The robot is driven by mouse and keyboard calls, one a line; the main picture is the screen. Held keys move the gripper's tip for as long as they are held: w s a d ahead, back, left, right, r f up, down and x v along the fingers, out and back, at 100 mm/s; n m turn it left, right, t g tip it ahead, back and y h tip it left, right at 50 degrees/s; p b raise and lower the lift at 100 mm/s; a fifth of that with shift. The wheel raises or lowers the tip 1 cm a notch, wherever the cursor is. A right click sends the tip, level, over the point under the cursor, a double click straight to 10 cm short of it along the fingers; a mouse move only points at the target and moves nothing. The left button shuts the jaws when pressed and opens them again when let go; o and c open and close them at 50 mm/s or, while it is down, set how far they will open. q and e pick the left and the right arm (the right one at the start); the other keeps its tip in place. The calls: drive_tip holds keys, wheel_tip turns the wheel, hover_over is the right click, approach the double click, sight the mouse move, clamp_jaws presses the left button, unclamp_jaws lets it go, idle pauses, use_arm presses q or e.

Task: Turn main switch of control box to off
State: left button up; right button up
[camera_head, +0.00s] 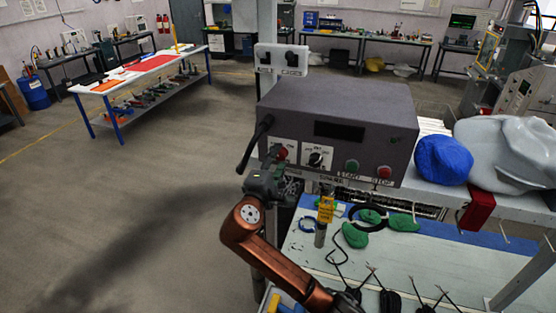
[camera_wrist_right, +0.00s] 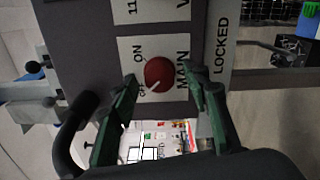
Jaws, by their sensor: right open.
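The dark grey control box (camera_head: 340,108) stands on the bench in the head view. Its red main switch knob (camera_head: 281,152) is at the left of the front face. In the right wrist view the knob (camera_wrist_right: 158,72) is seen close up, beside ON and OFF lettering. A white mark on the knob's lower left faces the OFF lettering. My right gripper (camera_head: 275,163) is in front of the switch. In the wrist view its open green fingers (camera_wrist_right: 163,88) are on either side of the knob; I cannot tell whether they touch it. My left gripper is out of view.
A black selector knob (camera_head: 315,158), a green START button (camera_head: 352,166) and a red STOP button (camera_head: 384,172) are on the same face. A black handle (camera_head: 254,145) sticks out at the box's left side. Floor to the left is clear.

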drive_tip(key=shift+s, duration=0.15)
drive_tip(key=v, duration=1.1)
drive_tip(key=shift+s, duration=0.35)
drive_tip(key=shift+a, duration=0.15)
